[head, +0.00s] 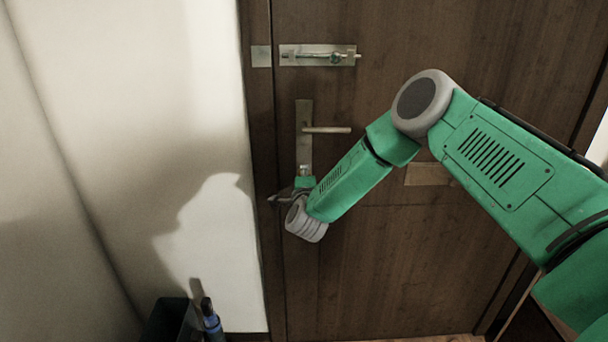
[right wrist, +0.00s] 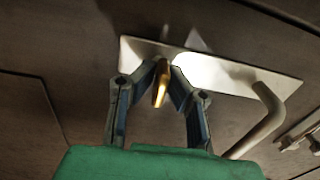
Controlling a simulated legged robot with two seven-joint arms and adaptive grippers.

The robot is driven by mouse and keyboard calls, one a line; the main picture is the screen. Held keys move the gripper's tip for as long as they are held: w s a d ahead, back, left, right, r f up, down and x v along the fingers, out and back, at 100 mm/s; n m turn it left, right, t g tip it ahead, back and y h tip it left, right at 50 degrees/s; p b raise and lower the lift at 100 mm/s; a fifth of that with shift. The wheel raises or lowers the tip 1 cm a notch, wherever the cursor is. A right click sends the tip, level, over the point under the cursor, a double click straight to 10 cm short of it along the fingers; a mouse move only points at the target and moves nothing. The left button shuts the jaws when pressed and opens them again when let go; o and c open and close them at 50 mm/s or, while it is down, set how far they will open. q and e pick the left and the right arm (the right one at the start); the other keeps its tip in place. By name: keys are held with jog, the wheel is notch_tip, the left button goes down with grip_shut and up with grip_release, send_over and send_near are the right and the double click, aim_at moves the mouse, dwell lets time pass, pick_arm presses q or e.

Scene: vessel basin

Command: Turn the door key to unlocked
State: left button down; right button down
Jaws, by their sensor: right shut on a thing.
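A brass-coloured key (right wrist: 160,84) sits in the lock at the metal door plate (right wrist: 210,68) in the right wrist view. My right gripper (right wrist: 166,72) is shut on the key, one finger on each side of it. In the head view the plate (head: 304,148) is on the left part of the brown door (head: 400,250), and my right gripper (head: 299,186) is at its lower end. The key is mostly hidden there, so its exact turn angle is hard to tell. My left gripper is not in view.
A door handle (head: 328,130) sticks out just above my right gripper. A sliding bolt (head: 320,56) is higher on the door. A pale wall (head: 130,130) is close on the left, with a dark bin (head: 166,320) and a blue bottle (head: 212,322) below.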

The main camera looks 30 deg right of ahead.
jog(key=shift+f, duration=0.2)
jog(key=n, duration=0.5)
jog(key=shift+s+a+f, duration=0.1)
jog(key=n, duration=0.4)
jog(key=shift+n+p, duration=0.3)
jog(key=n, duration=0.4)
jog(key=shift+f, duration=0.15)
jog(key=shift+s+n, duration=0.1)
jog(key=shift+n, duration=2)
jog(key=c, duration=1.6)
grip_release()
jog(key=shift+c, duration=0.2)
